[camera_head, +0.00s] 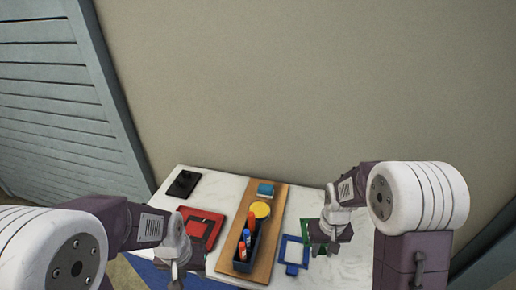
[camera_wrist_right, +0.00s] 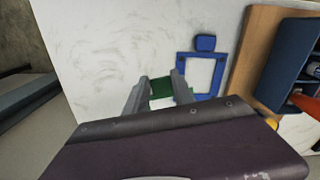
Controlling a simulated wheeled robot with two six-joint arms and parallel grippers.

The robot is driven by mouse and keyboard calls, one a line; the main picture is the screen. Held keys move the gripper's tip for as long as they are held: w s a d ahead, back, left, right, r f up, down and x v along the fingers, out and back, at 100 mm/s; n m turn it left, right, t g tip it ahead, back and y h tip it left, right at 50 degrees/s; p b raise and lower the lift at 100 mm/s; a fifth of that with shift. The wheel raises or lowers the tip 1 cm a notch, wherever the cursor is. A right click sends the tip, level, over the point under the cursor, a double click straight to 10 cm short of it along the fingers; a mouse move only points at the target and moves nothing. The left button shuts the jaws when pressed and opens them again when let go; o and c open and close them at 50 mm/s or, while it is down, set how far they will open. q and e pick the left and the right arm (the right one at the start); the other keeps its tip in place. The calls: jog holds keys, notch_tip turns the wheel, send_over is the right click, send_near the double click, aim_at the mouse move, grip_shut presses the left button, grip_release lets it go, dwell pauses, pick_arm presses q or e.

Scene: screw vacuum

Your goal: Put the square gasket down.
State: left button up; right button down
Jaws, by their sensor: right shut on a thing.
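My right gripper (camera_head: 322,243) is over the right part of the white table. It is shut on a green square gasket (camera_head: 308,240), which is partly hidden by the gripper. In the right wrist view the green gasket (camera_wrist_right: 160,85) shows between the two fingers (camera_wrist_right: 158,92), just beside a blue square frame with a tab. I cannot tell whether the green gasket touches the table. My left gripper (camera_head: 176,272) is near the table's front left; its fingers are too small and dark to tell whether they are open.
The blue frame (camera_head: 293,252) lies on the white table (camera_head: 230,184). A red tray (camera_head: 199,230) and a black item (camera_head: 183,184) lie left.

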jog(key=shift+s+f+n, duration=0.15)
jog(key=shift+s+n, duration=0.15)
jog(key=s+d, duration=0.1)
jog(key=s+d+r+p, duration=0.1)
jog(key=s, duration=0.1)
jog(key=s+d+r+p, duration=0.1)
jog(key=s, duration=0.1)
jog(key=shift+s+d+r, duration=0.1)
jog(key=shift+s+d, duration=0.05)
jog(key=shift+s, duration=0.05)
jog(key=s+d+r+m+p, duration=0.2)
jog(key=s+d+r+m, duration=0.1)
jog(key=s+d+r, duration=0.1)
jog(key=shift+s+d+r+p, duration=0.25)
jog(key=shift+s+d+p, duration=0.2)
jog(key=shift+d, duration=0.5)
jog(key=shift+w, duration=0.1)
